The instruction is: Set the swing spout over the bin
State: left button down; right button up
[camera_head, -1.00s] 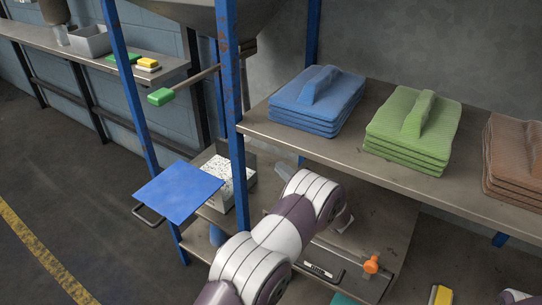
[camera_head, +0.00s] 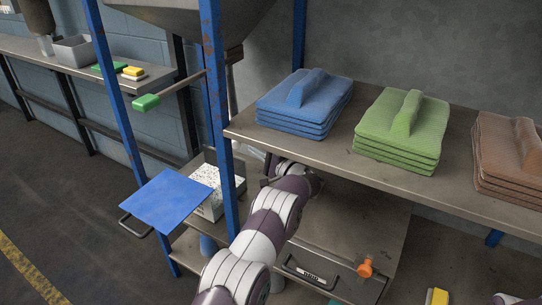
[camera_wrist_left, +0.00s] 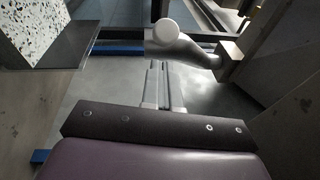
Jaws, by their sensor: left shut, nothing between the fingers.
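A pale grey curved pipe with a round end, which looks like the swing spout (camera_wrist_left: 185,45), lies just beyond my left gripper (camera_wrist_left: 164,70) in the left wrist view. The gripper's fingers are shut and empty; I cannot tell whether they touch the pipe. In the head view the left gripper (camera_head: 268,168) is under the shelf, right of the blue post, and the spout is mostly hidden. An open box with white speckled contents (camera_head: 208,203), possibly the bin, stands left of that post; a speckled face (camera_wrist_left: 50,20) shows upper left in the wrist view. My right gripper is out of view.
Blue posts (camera_head: 216,100) and the shelf (camera_head: 330,152) with folded cloth stacks crowd the left arm. A blue panel (camera_head: 168,200) juts out at left. A green-handled lever (camera_head: 146,102) sticks out below the hopper (camera_head: 195,18). An orange knob (camera_head: 365,268) is at lower right.

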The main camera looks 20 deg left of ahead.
aim_at(235, 146)
pick_arm(q)
jog(key=shift+s+a+r, duration=0.2)
jog(key=shift+s+a, duration=0.35)
jog(key=shift+a, duration=0.3)
jog(key=shift+s+a+r+p, duration=0.3)
jog(key=shift+s+a+p, duration=0.6)
jog(key=shift+p, duration=0.35)
jog(key=shift+s+a+f, duration=0.15)
jog(key=shift+f, duration=0.1)
